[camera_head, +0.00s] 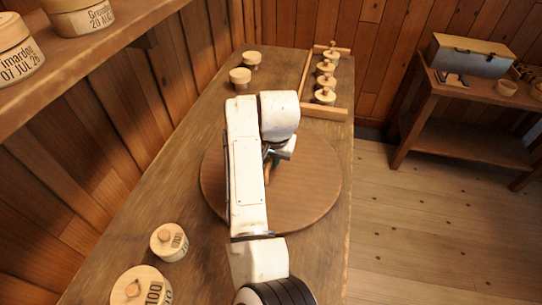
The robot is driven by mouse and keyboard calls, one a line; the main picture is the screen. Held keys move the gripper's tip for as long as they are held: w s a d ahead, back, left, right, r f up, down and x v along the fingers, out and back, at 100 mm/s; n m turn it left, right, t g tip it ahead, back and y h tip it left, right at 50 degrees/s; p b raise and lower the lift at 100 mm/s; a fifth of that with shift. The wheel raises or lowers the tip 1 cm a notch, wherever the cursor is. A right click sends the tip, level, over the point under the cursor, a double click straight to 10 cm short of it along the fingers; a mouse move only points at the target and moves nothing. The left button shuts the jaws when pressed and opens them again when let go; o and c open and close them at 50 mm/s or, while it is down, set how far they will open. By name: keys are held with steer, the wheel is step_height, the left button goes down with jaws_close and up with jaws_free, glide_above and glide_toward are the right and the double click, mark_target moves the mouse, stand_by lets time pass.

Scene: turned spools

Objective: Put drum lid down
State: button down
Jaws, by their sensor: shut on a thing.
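My gripper (273,164) is over the round wooden board (315,190) on the workbench, mostly hidden behind my white arm. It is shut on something. The held thing is hidden by my arm, so I cannot make out the drum lid's shape or its height above the board. Two pale wooden drums with knobbed lids stand at the near left: a smaller one (169,245) and a larger one (150,290), both with dark numbers on them. Two small pale round pieces (240,77) (252,60) stand at the far end.
A wooden rack (322,113) with several knobbed pieces stands at the bench's far right edge. A shelf (110,38) with labelled drums (15,52) juts in at upper left. A side table (446,90) with a metal box (470,58) stands at right. The bench left of the board is clear.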

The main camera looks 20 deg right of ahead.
mark_target(274, 176)
steer(key=c, duration=1)
jaws_free()
steer(key=shift+f, duration=0.1)
steer(key=v, duration=1.2)
